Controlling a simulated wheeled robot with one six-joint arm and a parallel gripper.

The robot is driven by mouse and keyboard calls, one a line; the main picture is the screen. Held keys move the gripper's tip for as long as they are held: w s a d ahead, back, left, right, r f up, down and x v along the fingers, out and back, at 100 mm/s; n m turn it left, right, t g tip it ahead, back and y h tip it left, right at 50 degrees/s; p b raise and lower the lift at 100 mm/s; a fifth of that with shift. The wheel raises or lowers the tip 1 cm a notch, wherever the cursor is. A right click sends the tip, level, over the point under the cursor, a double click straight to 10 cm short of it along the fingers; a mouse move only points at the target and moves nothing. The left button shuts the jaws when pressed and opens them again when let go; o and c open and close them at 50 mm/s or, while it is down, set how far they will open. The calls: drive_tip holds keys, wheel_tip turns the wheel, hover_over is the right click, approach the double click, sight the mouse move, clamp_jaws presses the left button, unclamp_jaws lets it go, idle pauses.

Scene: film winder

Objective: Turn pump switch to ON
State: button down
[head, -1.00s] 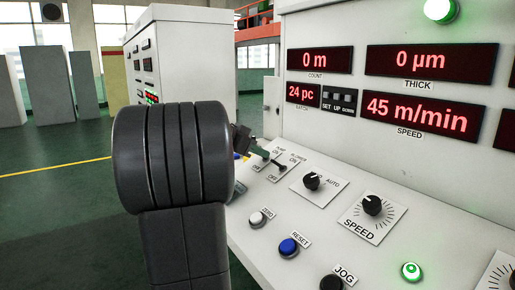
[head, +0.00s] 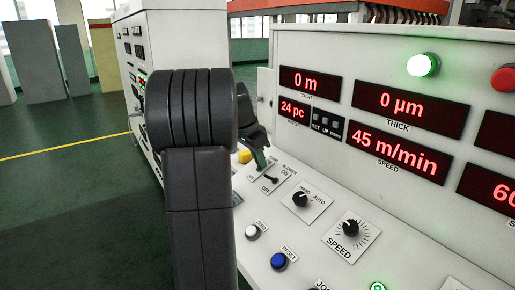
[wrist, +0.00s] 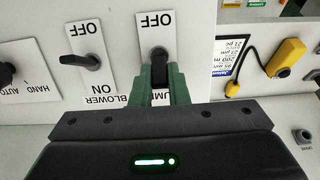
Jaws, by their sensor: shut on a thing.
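The pump switch (wrist: 159,58) is a black lever on a white plate with OFF printed upside down at its top in the wrist view. My gripper's green fingers (wrist: 159,84) are shut on its lever, one on each side. The lever runs from its pivot down the picture between the fingers, away from the OFF mark. The plate's lower part and most of the pump label are hidden by the fingers. In the head view my gripper (head: 259,159) reaches down to the panel's far left corner, and the pump switch is hidden behind it.
The blower switch (wrist: 84,61) stands close to the left of the pump switch in the wrist view. A yellow device (wrist: 287,57) with a black cable lies to the right. The speed knob (head: 351,228) and several buttons sit nearer on the panel.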

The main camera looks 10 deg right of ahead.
drive_tip(key=shift+d+y+p, duration=0.1)
drive_tip(key=shift+y+p, duration=0.2)
drive_tip(key=shift+p, duration=0.2)
drive_tip(key=c, duration=1.4)
unclamp_jaws()
drive_tip(key=v, duration=1.3)
drive_tip(key=shift+w+r, duration=0.2)
drive_tip(key=shift+r, duration=0.25)
